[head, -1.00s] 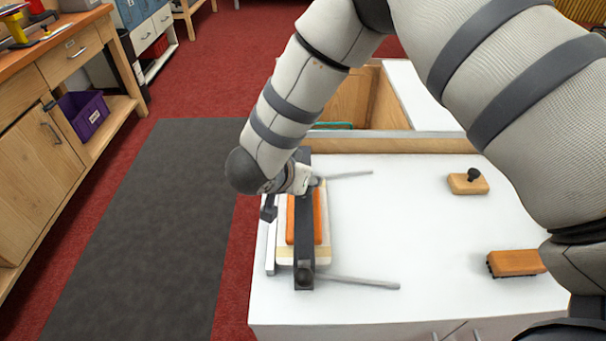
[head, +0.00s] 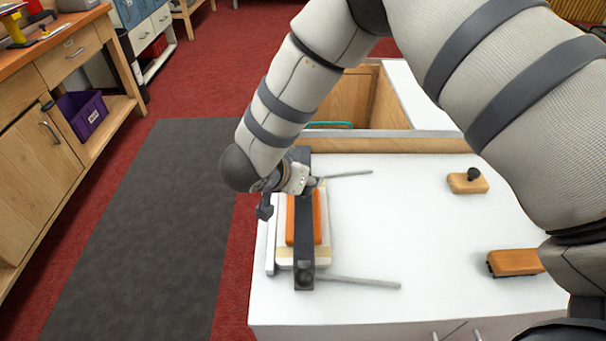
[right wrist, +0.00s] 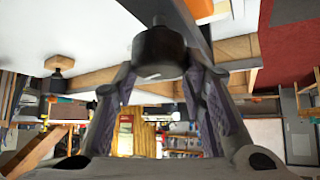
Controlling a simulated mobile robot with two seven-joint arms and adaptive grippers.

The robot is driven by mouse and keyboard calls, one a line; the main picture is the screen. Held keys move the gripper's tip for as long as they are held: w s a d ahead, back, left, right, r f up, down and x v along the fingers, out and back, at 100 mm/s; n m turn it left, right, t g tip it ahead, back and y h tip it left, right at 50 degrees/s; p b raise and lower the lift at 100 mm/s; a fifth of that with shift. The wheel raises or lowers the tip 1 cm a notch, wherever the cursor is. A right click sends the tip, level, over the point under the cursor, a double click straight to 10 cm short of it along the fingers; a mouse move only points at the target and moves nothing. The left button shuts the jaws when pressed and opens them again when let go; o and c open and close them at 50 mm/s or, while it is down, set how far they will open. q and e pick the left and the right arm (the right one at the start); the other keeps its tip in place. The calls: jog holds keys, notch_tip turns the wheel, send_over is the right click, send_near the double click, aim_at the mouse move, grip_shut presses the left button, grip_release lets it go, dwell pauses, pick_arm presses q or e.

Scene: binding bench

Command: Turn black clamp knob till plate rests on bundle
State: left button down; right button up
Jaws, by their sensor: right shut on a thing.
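A dark clamp bar (head: 304,232) runs front to back over an orange slab (head: 318,220) and a cream layer (head: 316,256) at the left of the white bench top. My right gripper (head: 310,186) is at the bar's far end. In the right wrist view, the black clamp knob (right wrist: 158,50) sits between the fingertips of my right gripper (right wrist: 162,74), which is shut on it. In the head view the hand hides this knob. Whether the plate touches the bundle cannot be told. My left gripper is in neither view.
Grey rods (head: 350,282) stick out rightward from the clamp. A wooden block with a black knob (head: 468,181) and a brown brush (head: 514,262) lie at the right of the bench. The bench top (head: 410,220) between them is clear. An open wooden bin (head: 350,95) lies behind.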

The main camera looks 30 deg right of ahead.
jog(key=shift+w+r, duration=0.1)
jog(key=shift+r, duration=0.2)
dwell(0.4)
jog(key=o, duration=1.1)
jog(key=shift+o, duration=0.3)
jog(key=shift+f, duration=0.1)
jog(key=v, duration=1.2)
